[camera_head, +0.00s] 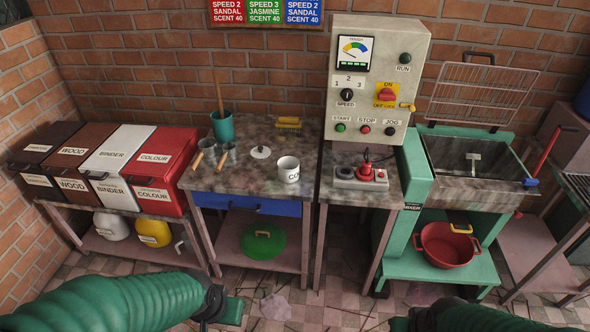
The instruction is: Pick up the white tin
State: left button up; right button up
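A white tin (289,170) with dark lettering on its side stands upright on the right part of the stained worktop (240,181). A small pale lid with a knob (261,152) lies to its left. My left gripper (232,311) is low in the picture, in front of and well below the worktop, apart from the tin. My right gripper (398,324) is at the bottom edge, mostly cut off. The finger gap of neither gripper can be made out. Nothing is seen held by either.
Two metal scoops (204,151), a teal pot (222,126) and a yellow brush (288,123) share the worktop. Right of the tin are a control cabinet (378,75) and a red-topped switch box (362,176). Labelled bins (158,170) stand left. A blue drawer (246,205) is below.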

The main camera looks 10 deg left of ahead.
aim_at(289, 167)
jog(key=i+j+z, duration=1.05)
jog(key=j, duration=0.25)
jog(key=i, duration=0.05)
